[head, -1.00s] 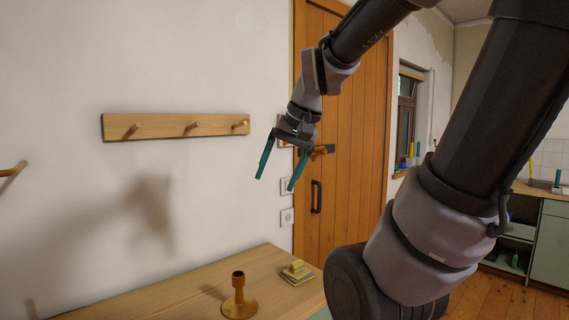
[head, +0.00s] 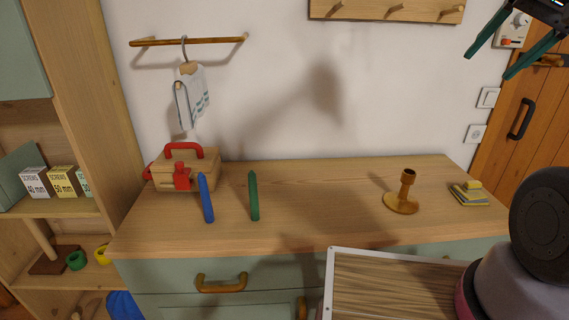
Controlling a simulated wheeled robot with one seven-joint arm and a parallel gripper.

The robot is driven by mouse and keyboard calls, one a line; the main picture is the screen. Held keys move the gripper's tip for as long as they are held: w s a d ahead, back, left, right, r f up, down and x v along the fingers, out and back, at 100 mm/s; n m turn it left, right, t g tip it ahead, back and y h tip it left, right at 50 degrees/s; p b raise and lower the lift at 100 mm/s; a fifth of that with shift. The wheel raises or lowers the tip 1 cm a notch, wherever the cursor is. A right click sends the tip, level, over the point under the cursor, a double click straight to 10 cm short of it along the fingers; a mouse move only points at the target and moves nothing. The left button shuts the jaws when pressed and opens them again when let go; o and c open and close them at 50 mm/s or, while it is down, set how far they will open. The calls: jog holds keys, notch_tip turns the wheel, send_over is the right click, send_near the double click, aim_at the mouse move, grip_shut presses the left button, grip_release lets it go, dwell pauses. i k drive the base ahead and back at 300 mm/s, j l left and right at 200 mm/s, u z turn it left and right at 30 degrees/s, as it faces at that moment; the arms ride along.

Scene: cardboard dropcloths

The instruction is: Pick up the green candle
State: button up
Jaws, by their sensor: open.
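The green candle (head: 254,196) stands upright on the wooden top of the dresser (head: 320,212), left of its middle, in the head view. A blue candle (head: 206,198) stands close to its left, apart from it. My gripper (head: 491,66) is at the top right corner of the head view, high above the dresser and far to the right of the green candle. Its two teal fingers are spread open with nothing between them. The gripper's upper part is cut off by the frame edge.
A wooden candle holder (head: 402,200) and a small yellow-grey stack (head: 469,195) stand on the dresser's right. A wooden box with red handle (head: 187,170) stands at the back left. A wood-grained panel with white rim (head: 331,290) is in front. The dresser's middle is clear.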

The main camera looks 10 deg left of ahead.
aim_at(255, 212)
jog(key=u, duration=1.2)
